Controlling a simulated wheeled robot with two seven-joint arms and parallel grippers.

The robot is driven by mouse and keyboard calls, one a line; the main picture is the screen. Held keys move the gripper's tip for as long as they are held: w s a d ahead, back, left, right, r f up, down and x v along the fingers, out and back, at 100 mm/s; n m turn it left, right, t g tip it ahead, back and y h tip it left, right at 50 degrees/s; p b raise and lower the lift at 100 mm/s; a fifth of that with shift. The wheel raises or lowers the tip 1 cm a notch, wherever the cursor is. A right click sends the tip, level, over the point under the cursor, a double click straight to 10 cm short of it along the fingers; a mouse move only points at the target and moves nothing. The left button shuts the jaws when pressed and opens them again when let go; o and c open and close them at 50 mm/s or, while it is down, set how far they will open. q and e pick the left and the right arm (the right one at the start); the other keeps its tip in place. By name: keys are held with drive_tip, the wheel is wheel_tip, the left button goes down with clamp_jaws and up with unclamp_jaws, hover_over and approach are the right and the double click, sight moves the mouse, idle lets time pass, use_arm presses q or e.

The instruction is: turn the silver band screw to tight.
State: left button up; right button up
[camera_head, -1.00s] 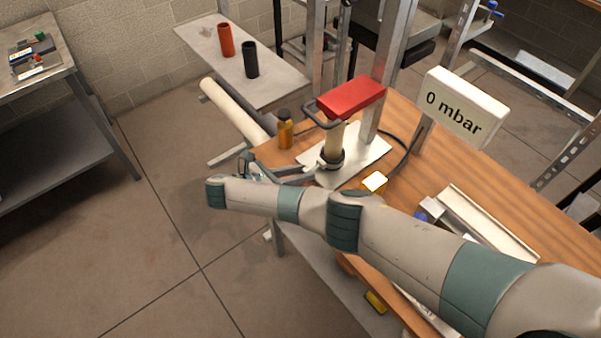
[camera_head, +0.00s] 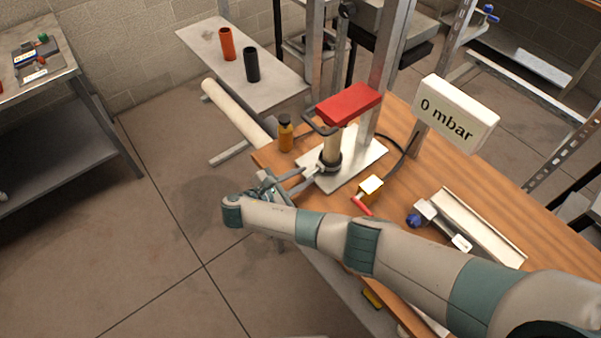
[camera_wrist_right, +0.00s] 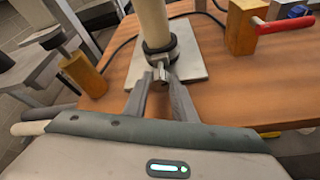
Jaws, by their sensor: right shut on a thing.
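The silver band screw (camera_wrist_right: 160,72) sticks out toward me from the dark clamp band (camera_wrist_right: 160,46) around the foot of a pale upright tube (camera_wrist_right: 152,18). In the head view the band (camera_head: 329,165) sits low on the tube, above a light metal plate (camera_head: 362,172). My right gripper (camera_wrist_right: 159,80) reaches in from the front and is shut on the screw, one finger on each side of it. In the head view the right gripper (camera_head: 311,174) comes to the band from the left. Whether the screw is tight cannot be told. My left gripper is not in view.
A red-topped unit (camera_head: 348,104) stands above the tube. An amber bottle (camera_head: 285,134) is behind the gripper. A brass-coloured block (camera_head: 370,190) with a red handle lies right of the plate. A sign (camera_head: 454,112) reads 0 mbar. A metal tray (camera_head: 480,228) lies farther right.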

drive_tip(key=shift+s+d+f+m+t+y, duration=0.15)
drive_tip(key=shift+m+t, duration=0.15)
drive_tip(key=shift+m, duration=0.2)
drive_tip(key=shift+d+m+t+y, duration=0.15)
drive_tip(key=shift+m+t, duration=0.15)
drive_tip(key=shift+m, duration=0.2)
drive_tip(key=shift+f+m+t+b, duration=0.15)
drive_tip(key=shift+m+t+b, duration=0.2)
drive_tip(key=shift+m, duration=0.25)
drive_tip(key=shift+s+f+m+t+b, duration=0.15)
drive_tip(key=shift+m+t+b, duration=0.4)
drive_tip(key=shift+m+b, duration=0.3)
drive_tip(key=shift+m+t+y+b, duration=0.3)
drive_tip(key=shift+m+t+b, duration=0.3)
drive_tip(key=shift+m+b, duration=0.25)
drive_tip(key=o, duration=1)
drive_tip(key=shift+o, duration=0.2)
